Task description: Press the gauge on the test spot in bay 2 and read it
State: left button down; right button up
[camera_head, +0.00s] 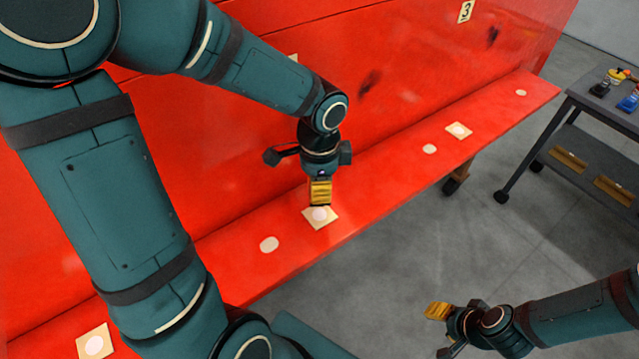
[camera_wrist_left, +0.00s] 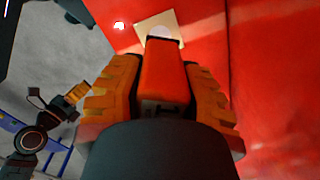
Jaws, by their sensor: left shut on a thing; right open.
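My left gripper (camera_head: 320,192) points down over a cream square patch with a pale round spot (camera_head: 319,216) on the red ledge. In the left wrist view its two orange fingers are shut on the gauge (camera_wrist_left: 166,75), a red-orange block with dark edges. The gauge's far end overlaps the cream patch (camera_wrist_left: 148,27). I cannot tell whether it touches the spot. The gauge is hidden by the fingers in the head view, and no reading shows. My right gripper (camera_head: 437,311) is open and empty at the lower right, away from the ledge.
A plate marked 3 (camera_head: 465,11) is on the red wall; a nearer plate is mostly hidden by my left arm. Other cream patches (camera_head: 459,130) and pale discs (camera_head: 269,244) lie along the ledge. A dark cart (camera_head: 598,125) with small items stands right. Grey floor is open.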

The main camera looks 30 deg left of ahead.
pick_arm(q)
jog(key=shift+r+p, duration=0.4)
jog(key=shift+r, duration=0.35)
pick_arm(e)
jog(key=shift+r, duration=0.6)
pick_arm(q)
jog(key=shift+f, duration=0.1)
